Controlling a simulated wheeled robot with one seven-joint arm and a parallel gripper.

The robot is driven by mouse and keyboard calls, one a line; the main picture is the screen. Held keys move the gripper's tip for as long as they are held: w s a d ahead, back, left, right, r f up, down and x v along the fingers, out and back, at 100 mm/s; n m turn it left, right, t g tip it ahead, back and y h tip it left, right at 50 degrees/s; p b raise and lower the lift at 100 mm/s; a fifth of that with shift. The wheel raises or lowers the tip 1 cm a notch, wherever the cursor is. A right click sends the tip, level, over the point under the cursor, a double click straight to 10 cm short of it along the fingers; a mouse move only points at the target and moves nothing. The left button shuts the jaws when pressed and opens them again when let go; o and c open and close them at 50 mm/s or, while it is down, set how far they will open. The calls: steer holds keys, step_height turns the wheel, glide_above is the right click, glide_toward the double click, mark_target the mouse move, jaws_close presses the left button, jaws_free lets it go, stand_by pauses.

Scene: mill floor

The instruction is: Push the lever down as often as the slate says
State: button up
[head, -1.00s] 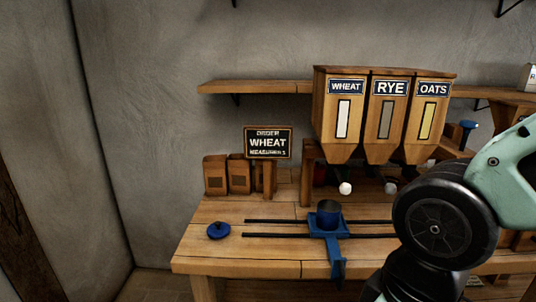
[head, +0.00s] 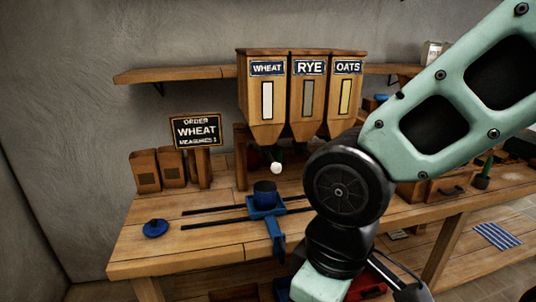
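The slate (head: 197,130) stands at the left of the bench and reads "ORDER WHEAT MEASURES 1"; the last line is small. The wheat hopper (head: 267,100) is the left one of three, with a pale window. A lever with a white ball knob (head: 276,168) sticks out below it. A dark cup (head: 265,193) sits on a blue carriage (head: 264,208) on two black rails, in front of and below this lever. My arm crosses the right side and hides the space below the other hoppers. My gripper is not in view.
The rye hopper (head: 307,100) and oats hopper (head: 345,98) stand beside the wheat one. A blue lid (head: 155,228) lies at the bench's left front. Several brown bags (head: 172,165) stand behind it. Bare bench top (head: 150,258) shows at the front left.

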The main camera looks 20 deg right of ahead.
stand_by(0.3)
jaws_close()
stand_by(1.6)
